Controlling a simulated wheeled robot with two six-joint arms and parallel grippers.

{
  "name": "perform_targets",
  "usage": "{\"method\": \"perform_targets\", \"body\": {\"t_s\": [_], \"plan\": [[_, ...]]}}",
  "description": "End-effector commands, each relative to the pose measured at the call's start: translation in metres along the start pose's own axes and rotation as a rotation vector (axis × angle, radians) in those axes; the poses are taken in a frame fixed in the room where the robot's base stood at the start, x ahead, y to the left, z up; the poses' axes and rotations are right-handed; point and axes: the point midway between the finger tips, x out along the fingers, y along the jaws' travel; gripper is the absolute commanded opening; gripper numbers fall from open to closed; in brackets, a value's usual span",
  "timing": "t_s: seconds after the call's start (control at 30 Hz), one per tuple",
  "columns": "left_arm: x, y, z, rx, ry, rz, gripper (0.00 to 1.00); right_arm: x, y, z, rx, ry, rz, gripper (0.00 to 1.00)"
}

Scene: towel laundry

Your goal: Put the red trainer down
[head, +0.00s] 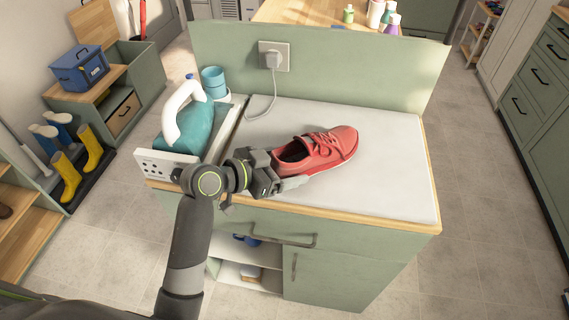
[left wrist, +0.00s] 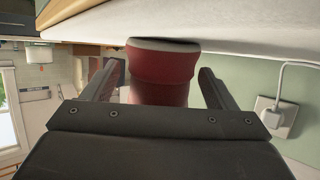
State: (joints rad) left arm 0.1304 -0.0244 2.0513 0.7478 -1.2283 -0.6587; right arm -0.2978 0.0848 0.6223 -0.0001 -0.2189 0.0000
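The red trainer (head: 316,150) sits upright on the white top of the green cabinet (head: 385,170), its toe to the right and its heel to the left. My left gripper (head: 285,184) is low at the heel end. In the left wrist view the trainer's red heel (left wrist: 165,75) is between the two fingers (left wrist: 158,82), with a gap on the left side and a very narrow one on the right. The fingers look open around it. The pale sole is against or very close to the white top. My right gripper is not in view.
A teal iron with a white handle (head: 184,115) and a teal cup (head: 214,82) stand left of the trainer. A white plug (head: 273,60) with a cord is on the green back panel. The white top is clear to the right.

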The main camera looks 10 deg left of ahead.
Motion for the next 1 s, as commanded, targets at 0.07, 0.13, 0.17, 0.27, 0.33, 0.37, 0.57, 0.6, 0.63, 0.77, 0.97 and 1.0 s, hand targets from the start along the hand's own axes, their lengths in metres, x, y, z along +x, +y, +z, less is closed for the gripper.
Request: {"method": "perform_targets", "body": {"t_s": [0.07, 0.13, 0.17, 0.27, 0.33, 0.37, 0.57, 0.6, 0.63, 0.77, 0.97, 1.0], "plan": [[0.0, 0.0, -0.001, 0.001, 0.001, 0.0, 0.82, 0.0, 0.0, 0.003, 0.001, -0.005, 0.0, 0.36], [0.0, 0.0, -0.001, 0.001, 0.001, 0.0, 0.82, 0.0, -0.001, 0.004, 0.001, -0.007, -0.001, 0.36], [0.0, 0.0, -0.001, 0.001, 0.002, 0.0, 0.82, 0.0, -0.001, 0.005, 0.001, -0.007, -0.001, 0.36], [-0.001, 0.0, -0.001, 0.001, 0.002, -0.001, 0.82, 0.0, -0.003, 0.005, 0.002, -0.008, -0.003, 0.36], [-0.003, 0.0, -0.001, 0.001, 0.002, -0.002, 0.82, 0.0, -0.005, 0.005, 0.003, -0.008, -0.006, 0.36], [-0.005, -0.001, -0.001, 0.002, 0.002, -0.002, 0.82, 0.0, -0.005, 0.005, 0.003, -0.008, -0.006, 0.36], [-0.033, -0.001, 0.0, 0.007, 0.001, -0.003, 0.82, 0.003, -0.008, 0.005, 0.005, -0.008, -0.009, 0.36], [-0.039, -0.001, 0.0, 0.007, 0.0, -0.004, 0.82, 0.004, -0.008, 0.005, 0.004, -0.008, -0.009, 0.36], [-0.044, -0.002, 0.001, 0.006, 0.0, -0.005, 0.82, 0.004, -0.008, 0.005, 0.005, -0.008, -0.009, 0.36], [-0.066, -0.001, 0.0, 0.008, -0.001, -0.003, 0.82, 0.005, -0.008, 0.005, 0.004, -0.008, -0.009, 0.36], [-0.092, 0.0, 0.0, 0.006, -0.001, -0.001, 0.82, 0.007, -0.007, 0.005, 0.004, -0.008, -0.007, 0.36], [-0.097, -0.001, 0.0, 0.005, -0.001, -0.002, 0.82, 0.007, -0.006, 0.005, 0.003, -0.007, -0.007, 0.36]]}}
